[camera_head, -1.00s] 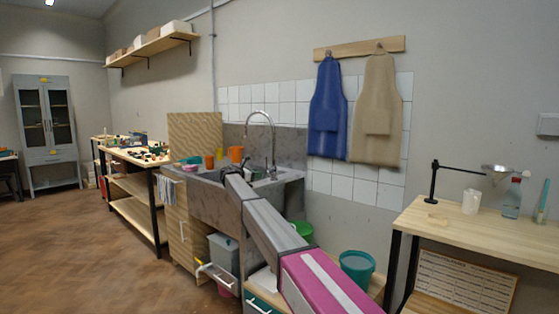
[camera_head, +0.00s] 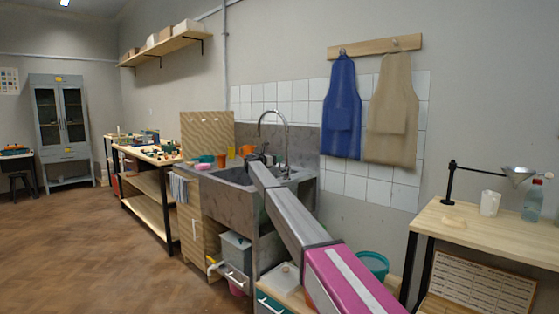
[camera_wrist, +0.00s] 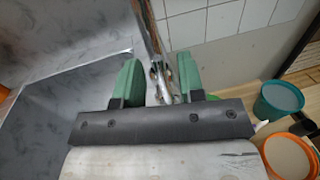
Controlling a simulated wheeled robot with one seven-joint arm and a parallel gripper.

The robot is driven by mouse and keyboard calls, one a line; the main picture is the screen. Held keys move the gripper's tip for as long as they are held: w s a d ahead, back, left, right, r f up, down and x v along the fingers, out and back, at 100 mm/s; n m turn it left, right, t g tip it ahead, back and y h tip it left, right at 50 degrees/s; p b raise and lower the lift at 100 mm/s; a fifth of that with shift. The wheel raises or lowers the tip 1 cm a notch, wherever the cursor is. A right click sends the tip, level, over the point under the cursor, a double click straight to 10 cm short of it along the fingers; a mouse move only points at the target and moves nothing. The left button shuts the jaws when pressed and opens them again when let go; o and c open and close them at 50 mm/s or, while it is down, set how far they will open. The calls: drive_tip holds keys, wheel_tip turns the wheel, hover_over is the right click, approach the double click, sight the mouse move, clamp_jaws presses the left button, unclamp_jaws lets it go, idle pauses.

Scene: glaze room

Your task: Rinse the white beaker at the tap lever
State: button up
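A small white cup, which looks like the white beaker (camera_head: 490,203), stands upright on the wooden table at the right. The chrome tap (camera_head: 285,135) arches over the grey stone sink (camera_head: 240,205). My arm reaches to the sink, and its gripper (camera_head: 260,158) is small and partly hidden in the head view. In the wrist view my gripper (camera_wrist: 158,82) has its two green fingers apart with nothing held. Chrome tap parts, perhaps the tap lever (camera_wrist: 164,82), show in the gap between the fingers; I cannot tell whether they touch.
Orange cups (camera_head: 246,150) stand at the sink's back left. A teal bucket (camera_wrist: 279,100) is right of the sink. Open floor (camera_head: 100,250) lies left.

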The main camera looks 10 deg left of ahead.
drive_tip(key=shift+w+d, duration=0.5)
drive_tip(key=shift+d, duration=0.05)
clamp_jaws()
drive_tip(key=shift+w+a+n, duration=0.4)
drive_tip(key=shift+a+n, duration=0.05)
drive_tip(key=shift+n, duration=0.35)
unclamp_jaws()
